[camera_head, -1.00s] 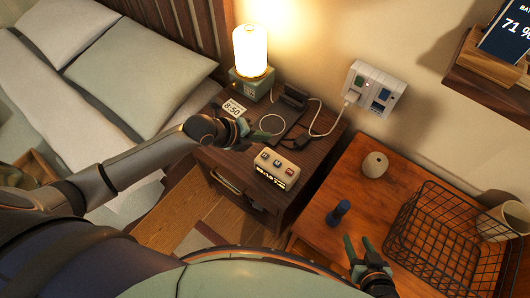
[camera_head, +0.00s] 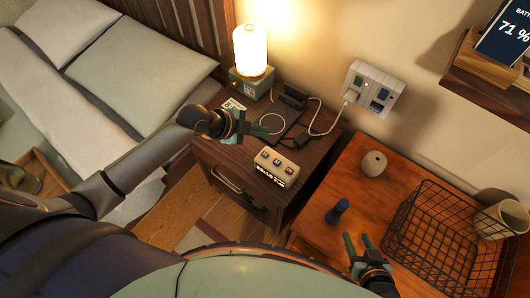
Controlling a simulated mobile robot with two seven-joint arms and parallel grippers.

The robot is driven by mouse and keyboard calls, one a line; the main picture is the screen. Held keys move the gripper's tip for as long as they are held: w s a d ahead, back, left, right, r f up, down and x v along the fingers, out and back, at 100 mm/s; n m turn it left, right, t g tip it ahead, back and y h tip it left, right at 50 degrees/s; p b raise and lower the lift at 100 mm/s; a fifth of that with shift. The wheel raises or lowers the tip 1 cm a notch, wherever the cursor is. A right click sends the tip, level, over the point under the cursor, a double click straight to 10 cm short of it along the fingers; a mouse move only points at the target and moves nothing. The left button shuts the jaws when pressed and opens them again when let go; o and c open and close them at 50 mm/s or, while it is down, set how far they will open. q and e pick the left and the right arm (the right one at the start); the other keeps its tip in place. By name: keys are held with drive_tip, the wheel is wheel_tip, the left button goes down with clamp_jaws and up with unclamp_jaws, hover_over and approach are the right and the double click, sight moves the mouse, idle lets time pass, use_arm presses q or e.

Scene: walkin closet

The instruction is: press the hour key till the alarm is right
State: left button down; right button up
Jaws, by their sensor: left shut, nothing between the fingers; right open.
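The alarm clock (camera_head: 275,167) is a small cream box on the dark nightstand. It has a few coloured keys on its top and a lit display on its front, too small to read. My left gripper (camera_head: 262,128) is shut and empty, held over the nightstand just behind and left of the clock, apart from its keys. A white card (camera_head: 232,104) with dark digits lies by the lamp, now partly hidden by my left gripper. My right gripper (camera_head: 358,248) is open and empty over the front of the orange wooden table.
A lit lamp (camera_head: 252,52) stands at the back of the nightstand (camera_head: 316,150), with a dark stand and a white cable nearby. A bed (camera_head: 95,95) lies left.

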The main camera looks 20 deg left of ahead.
use_arm(q)
drive_tip(key=b, duration=0.7)
hover_over(261, 156)
wheel_tip(261, 156, down, 8)
drive_tip(key=shift+r, duration=0.1)
use_arm(e)
wheel_tip(261, 156, down, 7)
drive_tip(key=shift+f, duration=0.15)
use_arm(q)
drive_tip(key=shift+f+b, duration=0.35)
drive_tip(key=shift+f, duration=0.15)
use_arm(e)
drive_tip(key=shift+a+f, duration=0.2)
drive_tip(key=shift+f, duration=0.05)
drive_tip(key=shift+w+a+r, duration=0.15)
drive_tip(key=shift+w+r, duration=0.15)
drive_tip(key=shift+r, duration=0.15)
drive_tip(key=shift+s+f, duration=0.15)
drive_tip(key=shift+f, duration=0.1)
drive_tip(key=shift+r, duration=0.15)
use_arm(q)
drive_tip(key=shift+f, duration=0.15)
drive_tip(key=shift+f, duration=0.25)
use_arm(e)
drive_tip(key=shift+f, duration=0.3)
